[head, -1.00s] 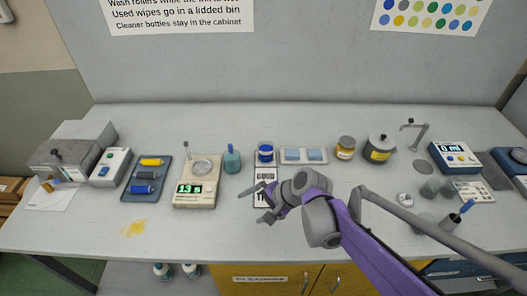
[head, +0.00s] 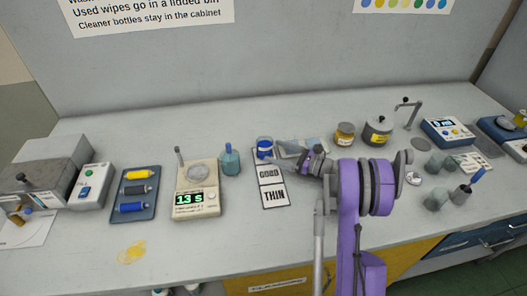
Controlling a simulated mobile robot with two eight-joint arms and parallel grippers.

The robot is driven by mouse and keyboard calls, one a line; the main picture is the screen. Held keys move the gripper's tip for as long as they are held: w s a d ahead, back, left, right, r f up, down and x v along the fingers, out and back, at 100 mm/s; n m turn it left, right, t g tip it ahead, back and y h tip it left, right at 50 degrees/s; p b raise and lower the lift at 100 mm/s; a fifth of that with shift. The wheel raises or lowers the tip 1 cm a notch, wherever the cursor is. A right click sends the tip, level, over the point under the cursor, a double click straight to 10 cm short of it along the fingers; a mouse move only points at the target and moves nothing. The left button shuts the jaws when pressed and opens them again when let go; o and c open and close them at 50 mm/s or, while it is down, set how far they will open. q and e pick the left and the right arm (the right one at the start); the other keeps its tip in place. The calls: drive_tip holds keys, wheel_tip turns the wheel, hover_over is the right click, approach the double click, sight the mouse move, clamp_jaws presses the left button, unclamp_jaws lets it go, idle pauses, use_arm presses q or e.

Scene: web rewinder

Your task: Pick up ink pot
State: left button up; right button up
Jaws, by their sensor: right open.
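A small pot with blue contents or a blue lid (head: 264,150) stands upright at the top of a white card, near the middle of the bench. A jar with a yellow label (head: 345,133) and a larger grey lidded pot with a yellow label (head: 377,131) stand further right. I cannot tell for sure which is the ink pot. My right gripper (head: 286,159) is open and empty, its fingers pointing left toward the blue pot, just right of it and apart from it. My left gripper is not in view.
The card (head: 273,185) reads GOOD and THIN. Left of the blue pot are a teal bottle (head: 230,161) and a scale (head: 197,198). A pale tray (head: 313,143) is partly hidden behind my gripper. Grey cups (head: 437,198) stand at right.

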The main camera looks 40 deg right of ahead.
sight(258, 142)
drive_tip(key=x, duration=0.6)
drive_tip(key=r+x, duration=0.1)
drive_tip(key=x, duration=0.1)
drive_tip(key=shift+w+d+p, duration=0.2)
drive_tip(key=shift+w+p, duration=0.05)
drive_tip(key=shift+p, duration=0.1)
drive_tip(key=c, duration=1.5)
